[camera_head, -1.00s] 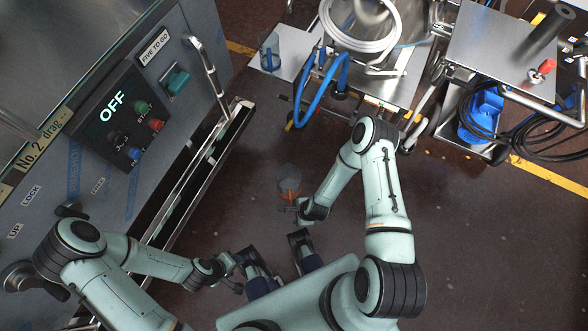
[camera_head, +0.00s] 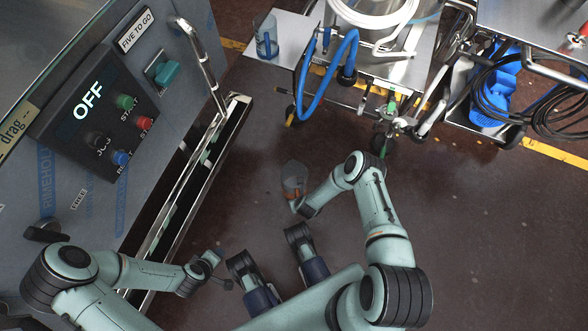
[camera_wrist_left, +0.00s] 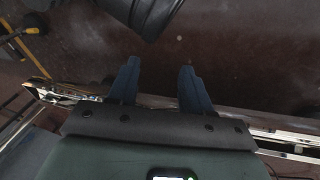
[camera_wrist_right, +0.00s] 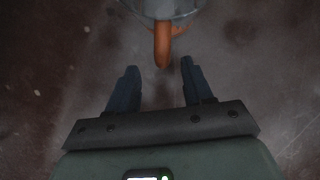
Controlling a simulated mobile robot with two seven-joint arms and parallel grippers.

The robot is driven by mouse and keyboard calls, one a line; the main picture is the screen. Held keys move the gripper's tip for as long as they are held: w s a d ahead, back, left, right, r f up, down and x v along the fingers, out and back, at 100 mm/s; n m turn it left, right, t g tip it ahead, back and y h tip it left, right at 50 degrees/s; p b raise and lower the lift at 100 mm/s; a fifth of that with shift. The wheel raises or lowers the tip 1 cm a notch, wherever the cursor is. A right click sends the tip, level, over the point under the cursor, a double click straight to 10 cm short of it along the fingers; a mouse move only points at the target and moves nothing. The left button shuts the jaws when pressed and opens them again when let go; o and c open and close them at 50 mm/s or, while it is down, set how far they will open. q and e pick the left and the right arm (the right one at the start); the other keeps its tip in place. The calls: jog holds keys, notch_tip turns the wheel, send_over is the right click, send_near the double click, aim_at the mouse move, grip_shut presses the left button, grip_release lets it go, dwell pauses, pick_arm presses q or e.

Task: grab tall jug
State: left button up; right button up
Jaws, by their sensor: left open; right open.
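A clear jug with an orange handle (camera_head: 293,182) is just past my right gripper (camera_head: 300,206) in the head view. In the right wrist view the orange handle (camera_wrist_right: 162,45) is in front of the right gripper (camera_wrist_right: 159,68), near the gap between its open fingertips. I cannot tell what the jug rests on. A second clear jug with a blue handle (camera_head: 266,38) stands on a metal shelf at the top. Which jug is the taller I cannot tell. My left gripper (camera_head: 222,284) is open and empty, also in the left wrist view (camera_wrist_left: 158,66).
A grey machine with a control panel (camera_head: 95,120) fills the left, with a metal rail (camera_head: 185,190) along its edge. A cart with a blue hose (camera_head: 325,85) and white hose (camera_head: 375,12) stands at the top. Another cart is at the upper right. Dark floor (camera_head: 480,220) is clear at right.

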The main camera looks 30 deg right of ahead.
pick_arm(q)
jog(key=s+a+f+g+b, duration=0.1)
jog(key=s+f+b, duration=0.2)
jog(key=s+f, duration=0.1)
jog(key=shift+s+f+g, duration=0.15)
jog(key=shift+f+g, duration=0.15)
jog(key=shift+f, duration=0.25)
pick_arm(e)
jog(key=x, duration=0.5)
jog(key=shift+d+f, duration=0.15)
jog(key=shift+f, duration=0.1)
pick_arm(q)
jog(key=shift+a, duration=0.1)
pick_arm(e)
grip_shut()
